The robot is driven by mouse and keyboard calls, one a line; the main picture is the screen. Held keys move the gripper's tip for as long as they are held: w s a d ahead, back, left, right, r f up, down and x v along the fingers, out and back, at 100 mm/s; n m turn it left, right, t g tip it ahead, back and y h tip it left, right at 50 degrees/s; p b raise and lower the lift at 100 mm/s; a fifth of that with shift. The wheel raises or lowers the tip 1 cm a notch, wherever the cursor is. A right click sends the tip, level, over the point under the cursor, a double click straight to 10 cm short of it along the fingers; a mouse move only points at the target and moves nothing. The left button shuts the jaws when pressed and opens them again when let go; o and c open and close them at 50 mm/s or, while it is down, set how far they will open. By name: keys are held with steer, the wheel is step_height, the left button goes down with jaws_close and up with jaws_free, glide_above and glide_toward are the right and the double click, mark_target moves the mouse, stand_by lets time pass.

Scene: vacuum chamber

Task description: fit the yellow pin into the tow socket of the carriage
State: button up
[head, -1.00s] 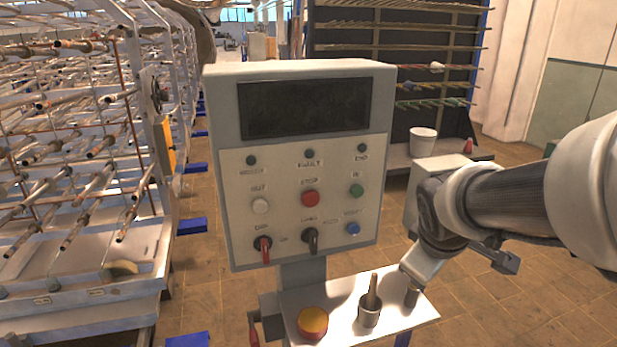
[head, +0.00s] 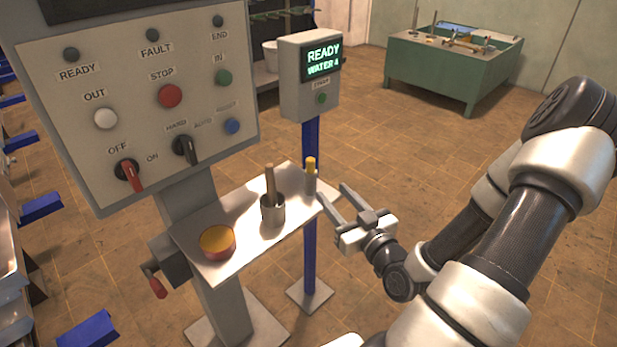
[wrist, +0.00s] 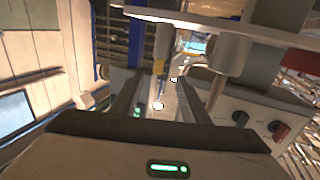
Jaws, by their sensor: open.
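The yellow pin (head: 310,166) stands upright at the right end of a small metal shelf (head: 200,262), with a yellow top above a grey lower part. My gripper (head: 332,191) is open just to the right of the pin, fingers pointing at it, and nothing is held. In the wrist view the scene is upside down. There the pin (wrist: 158,67) hangs from the shelf, in line with the gap between my open fingers (wrist: 159,78). I cannot tell whether the fingertips are on either side of it. I cannot make out the carriage's tow socket.
A metal cup with a brown stick (head: 272,210) and a round yellow-topped tin (head: 217,242) share the shelf. A control panel (head: 140,100) rises behind. A small box reading READY WATER 4 (head: 310,75) stands on a blue post. A green table (head: 455,70) is at the back right.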

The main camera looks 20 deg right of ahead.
mark_target(313, 169)
steer(key=w+b, duration=0.5)
steer(key=w, duration=0.6)
steer(key=shift+a+r+b, duration=0.1)
steer(key=shift+a+b, duration=0.05)
steer(key=shift+b, duration=0.25)
steer(key=shift+w+a+r+b, duration=0.1)
steer(key=shift+w+b, duration=0.1)
steer(key=shift+w, duration=1.4)
steer(key=shift+w+a+r+b, duration=0.1)
steer(key=shift+w+b, duration=0.1)
steer(key=shift+w, duration=1.35)
jaws_close()
